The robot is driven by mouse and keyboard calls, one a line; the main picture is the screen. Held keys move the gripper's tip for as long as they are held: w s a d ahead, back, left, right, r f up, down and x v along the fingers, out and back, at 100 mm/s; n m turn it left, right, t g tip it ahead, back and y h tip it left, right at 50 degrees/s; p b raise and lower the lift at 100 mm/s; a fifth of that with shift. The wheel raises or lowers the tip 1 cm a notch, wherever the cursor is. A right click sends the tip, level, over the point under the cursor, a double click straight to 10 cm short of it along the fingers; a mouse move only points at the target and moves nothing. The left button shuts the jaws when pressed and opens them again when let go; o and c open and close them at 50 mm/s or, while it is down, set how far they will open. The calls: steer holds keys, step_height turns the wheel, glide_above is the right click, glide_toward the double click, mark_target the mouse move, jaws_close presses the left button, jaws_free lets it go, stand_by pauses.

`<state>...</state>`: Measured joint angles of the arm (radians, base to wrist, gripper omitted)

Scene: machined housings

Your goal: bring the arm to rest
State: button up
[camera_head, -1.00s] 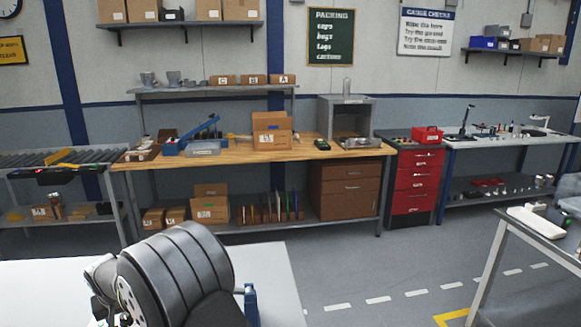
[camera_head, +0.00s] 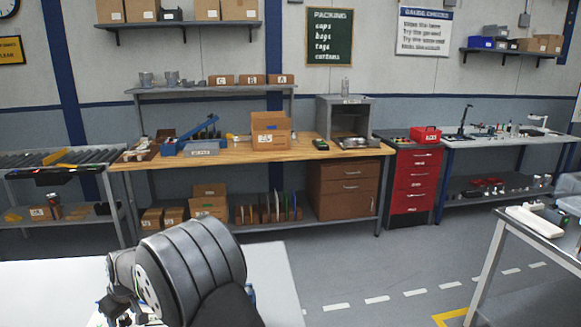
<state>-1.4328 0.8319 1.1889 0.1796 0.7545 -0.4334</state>
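My arm shows in the head view as thick dark grey ribbed links at the lower left, over a white table top (camera_head: 272,285). A small dark jointed part at its left end, which looks like my gripper (camera_head: 122,306), is low by the bottom edge. Its fingers are too small and partly cut off to tell whether they are open or hold anything. A small blue thing (camera_head: 251,294) is mostly hidden behind the arm's right side. No machined housing can be made out for certain.
A wooden packing bench (camera_head: 225,156) with cartons stands across the floor. A red drawer cabinet (camera_head: 414,182) and another bench are to its right. A metal-edged table (camera_head: 530,233) is at the right. The floor between is clear.

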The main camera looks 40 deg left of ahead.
steer(key=n+g, duration=0.1)
steer(key=n, duration=0.3)
steer(key=shift+w+n+g+h, duration=0.15)
steer(key=shift+n+g+h, duration=0.25)
steer(key=shift+a+n+g+h, duration=0.1)
steer(key=shift+n+g+h, duration=0.45)
steer(key=shift+n, duration=1.45)
steer(key=m, duration=0.2)
steer(key=m+t+y, duration=0.1)
steer(key=m, duration=0.1)
steer(key=shift+m+t, duration=0.25)
steer(key=shift+m, duration=0.15)
steer(key=shift+m+t+y, duration=0.45)
steer(key=shift+m+t, duration=0.15)
steer(key=shift+m, duration=1.3)
